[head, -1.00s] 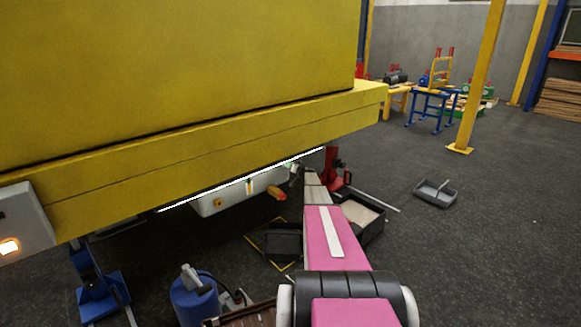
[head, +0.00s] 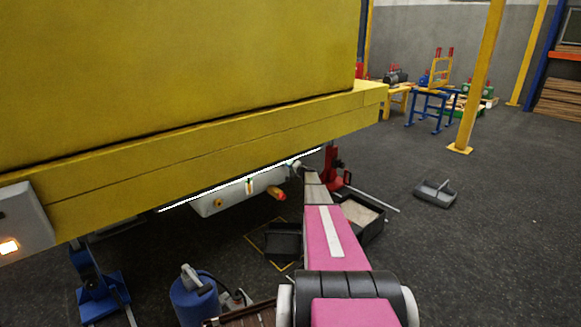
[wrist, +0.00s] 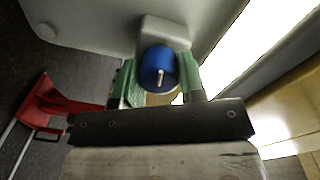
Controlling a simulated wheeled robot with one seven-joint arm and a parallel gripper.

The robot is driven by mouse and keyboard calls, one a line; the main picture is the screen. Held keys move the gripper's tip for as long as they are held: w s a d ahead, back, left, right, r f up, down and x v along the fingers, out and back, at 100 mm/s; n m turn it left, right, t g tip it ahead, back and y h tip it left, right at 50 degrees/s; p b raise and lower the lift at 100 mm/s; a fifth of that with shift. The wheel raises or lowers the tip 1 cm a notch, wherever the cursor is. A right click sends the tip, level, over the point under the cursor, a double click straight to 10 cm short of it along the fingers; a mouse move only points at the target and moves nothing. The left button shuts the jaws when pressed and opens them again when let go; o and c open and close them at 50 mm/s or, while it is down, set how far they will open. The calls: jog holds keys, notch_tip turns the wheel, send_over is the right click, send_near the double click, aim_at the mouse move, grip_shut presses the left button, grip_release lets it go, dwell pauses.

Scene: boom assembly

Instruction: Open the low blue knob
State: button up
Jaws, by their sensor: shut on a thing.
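The low blue knob (wrist: 158,67) shows in the wrist view, round with a small pale pin at its middle, on a pale grey mount under the machine. My gripper (wrist: 160,84) has its two green fingers on either side of the knob and is shut on it. In the head view the end of my arm reaches under the yellow body (head: 200,150), at the right end of the pale unit (head: 240,192). The knob and fingers cannot be made out there.
A red jack (head: 333,165) stands just beyond my arm's end. A blue stand (head: 100,290) and a blue cylinder (head: 192,300) are at lower left. Dark trays (head: 362,217) lie on the floor nearby. A grey tray (head: 435,193) sits on open floor at right.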

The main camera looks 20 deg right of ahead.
jog(key=m, duration=0.7)
jog(key=shift+f, duration=0.15)
jog(key=m, duration=1.3)
jog(key=shift+f+y, duration=0.1)
jog(key=shift+y, duration=0.2)
jog(key=m, duration=0.7)
jog(key=shift+s+a, duration=0.1)
jog(key=shift+m, duration=0.3)
jog(key=o, duration=0.9)
jog(key=v, duration=1)
jog(key=shift+s+d, duration=0.2)
jog(key=shift+s, duration=0.15)
